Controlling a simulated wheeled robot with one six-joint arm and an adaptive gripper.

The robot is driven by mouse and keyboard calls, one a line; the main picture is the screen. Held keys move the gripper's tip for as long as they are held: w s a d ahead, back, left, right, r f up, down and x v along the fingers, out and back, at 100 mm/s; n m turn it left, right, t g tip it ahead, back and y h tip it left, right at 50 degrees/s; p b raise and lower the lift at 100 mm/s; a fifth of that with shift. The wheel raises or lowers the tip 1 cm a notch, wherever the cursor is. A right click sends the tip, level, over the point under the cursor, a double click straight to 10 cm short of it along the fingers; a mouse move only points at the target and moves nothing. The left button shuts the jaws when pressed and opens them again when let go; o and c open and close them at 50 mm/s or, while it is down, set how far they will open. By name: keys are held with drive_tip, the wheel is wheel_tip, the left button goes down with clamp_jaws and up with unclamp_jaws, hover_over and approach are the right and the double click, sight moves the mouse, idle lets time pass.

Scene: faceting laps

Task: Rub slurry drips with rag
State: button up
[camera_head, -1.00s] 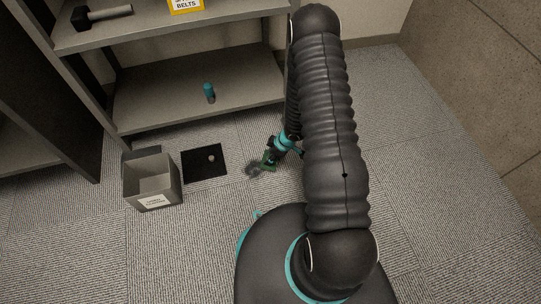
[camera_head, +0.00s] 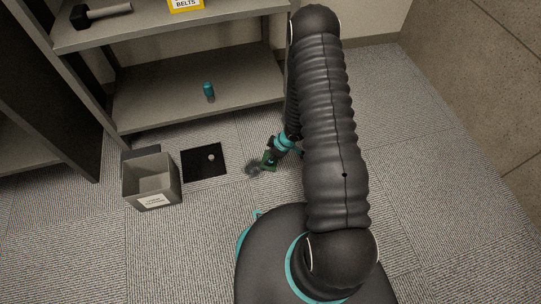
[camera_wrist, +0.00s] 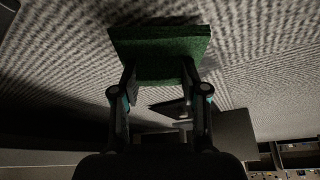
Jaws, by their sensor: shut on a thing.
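My gripper (camera_head: 272,153) is low over the carpet, left of my arm. It is shut on a green rag (camera_wrist: 160,52), a flat, thick pad that spans the fingertips in the wrist view. The rag also shows small and dark green in the head view (camera_head: 268,160). A dark grey smudge of slurry drips (camera_head: 253,169) lies on the carpet just left of the rag. Whether the rag touches the carpet or covers part of the smudge, I cannot tell. The smudge is not clear in the wrist view.
A grey open bin (camera_head: 151,190) with a white label stands at left. A black mat (camera_head: 196,165) with a small pale round thing (camera_head: 211,157) lies beside it. The shelf unit (camera_head: 150,112) behind holds a teal bottle (camera_head: 209,90), a mallet (camera_head: 100,14) and a yellow box (camera_head: 186,5).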

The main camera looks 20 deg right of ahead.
drive_tip(key=shift+f+b, duration=0.5)
drive_tip(key=shift+f, duration=0.25)
drive_tip(key=shift+a+r, duration=0.15)
drive_tip(key=shift+a, duration=1.6)
drive_tip(key=shift+a+b, duration=0.5)
drive_tip(key=shift+a, duration=2.95)
drive_tip(key=shift+a+f, duration=0.2)
drive_tip(key=shift+a, duration=1.45)
drive_tip(key=shift+r, duration=0.1)
